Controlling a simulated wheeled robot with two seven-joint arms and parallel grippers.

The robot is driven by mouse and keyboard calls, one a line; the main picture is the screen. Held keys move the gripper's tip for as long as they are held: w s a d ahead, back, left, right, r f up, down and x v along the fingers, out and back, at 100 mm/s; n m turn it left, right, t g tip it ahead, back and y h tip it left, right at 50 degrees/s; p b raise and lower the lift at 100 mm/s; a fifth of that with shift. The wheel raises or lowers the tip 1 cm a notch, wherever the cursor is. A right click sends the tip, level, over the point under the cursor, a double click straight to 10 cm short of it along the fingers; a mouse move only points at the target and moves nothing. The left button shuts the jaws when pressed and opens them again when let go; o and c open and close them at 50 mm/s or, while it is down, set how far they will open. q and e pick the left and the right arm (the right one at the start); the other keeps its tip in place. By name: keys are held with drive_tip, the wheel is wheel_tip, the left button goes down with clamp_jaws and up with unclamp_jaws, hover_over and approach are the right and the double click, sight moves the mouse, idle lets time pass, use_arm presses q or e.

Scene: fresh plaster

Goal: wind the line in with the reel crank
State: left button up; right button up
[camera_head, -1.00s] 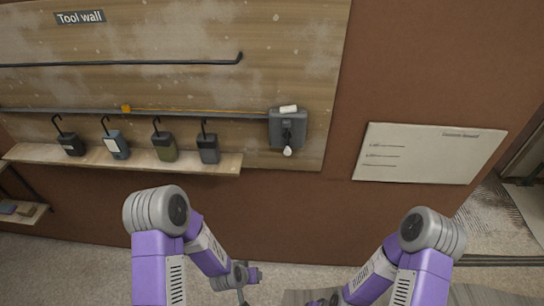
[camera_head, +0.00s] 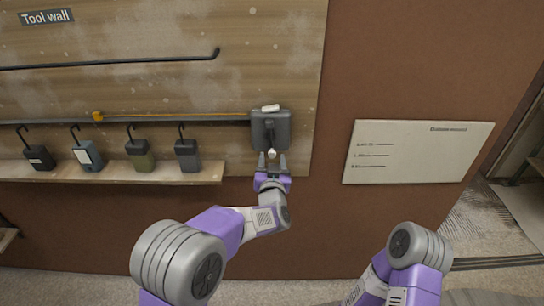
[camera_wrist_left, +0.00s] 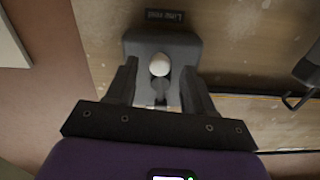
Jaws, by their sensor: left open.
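The dark grey line reel (camera_head: 270,128) is fixed to the tool wall, with a white tag on top. Its crank ends in a white knob (camera_head: 272,153) below the reel's middle. A yellow line (camera_head: 180,116) runs left from the reel to an orange ball (camera_head: 97,116). My left gripper (camera_head: 272,160) is open, its fingers pointing up at the reel from below. In the left wrist view the knob (camera_wrist_left: 159,64) shows between the two open fingers, in front of the reel (camera_wrist_left: 185,48); contact cannot be told. My right gripper is out of view.
Several padlock-like hanging blocks with hooks stand along the wooden shelf (camera_head: 110,173) left of the reel. A dark bar (camera_head: 110,63) crosses the board above. A white notice (camera_head: 417,153) is on the brown wall to the right.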

sight(273, 156)
use_arm(q)
drive_tip(key=shift+w, duration=1.55)
clamp_jaws()
drive_tip(key=shift+d, duration=0.1)
